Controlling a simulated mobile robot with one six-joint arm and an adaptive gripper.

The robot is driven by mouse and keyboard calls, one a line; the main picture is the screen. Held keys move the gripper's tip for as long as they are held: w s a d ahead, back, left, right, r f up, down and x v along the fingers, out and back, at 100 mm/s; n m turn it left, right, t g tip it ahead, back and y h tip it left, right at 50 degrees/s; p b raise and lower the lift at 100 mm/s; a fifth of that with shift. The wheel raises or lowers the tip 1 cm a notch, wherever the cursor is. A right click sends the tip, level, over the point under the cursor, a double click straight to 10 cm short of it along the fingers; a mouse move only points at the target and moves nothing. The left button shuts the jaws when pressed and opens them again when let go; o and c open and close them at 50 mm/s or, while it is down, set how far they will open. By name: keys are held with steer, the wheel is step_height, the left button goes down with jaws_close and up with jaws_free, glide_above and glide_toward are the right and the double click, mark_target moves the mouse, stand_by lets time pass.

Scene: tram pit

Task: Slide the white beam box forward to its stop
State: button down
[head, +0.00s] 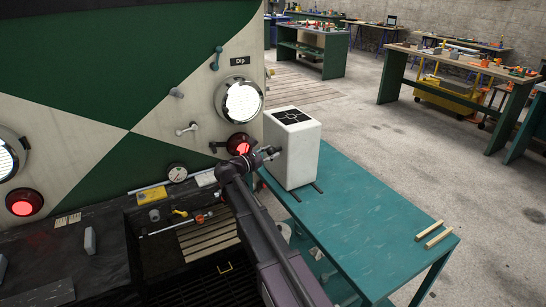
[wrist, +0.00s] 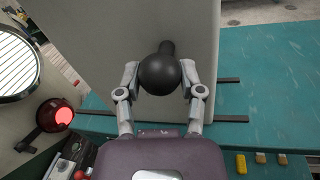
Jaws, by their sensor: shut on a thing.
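The white beam box (head: 292,150) stands upright on dark rails (head: 319,188) on the teal table, close to the tram front. Its top carries a black target plate with a white cross. In the wrist view its pale side (wrist: 100,50) fills the upper middle, with a black ball knob (wrist: 160,73) standing out from it. My gripper (wrist: 160,80) has one finger on each side of the knob and is shut on it. In the head view my gripper (head: 262,156) meets the box's left side, and the knob is hard to make out there. The rails' stop cannot be made out.
The teal table (head: 385,215) has free room to the right of the box, with two wooden strips (head: 431,232) at its right end. The tram's round headlight (head: 239,100) and red lamp (head: 240,144) are close behind my gripper. A dark bench (head: 100,255) with small tools lies left.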

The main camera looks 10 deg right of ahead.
steer(key=w+a, duration=0.4)
steer(key=w, duration=0.9)
steer(key=shift+w, duration=0.15)
steer(key=shift+a, duration=0.1)
steer(key=c, duration=0.6)
jaws_free()
steer(key=o, duration=0.4)
steer(key=shift+w+f, duration=0.1)
steer(key=shift+w, duration=0.05)
steer(key=shift+s, duration=0.2)
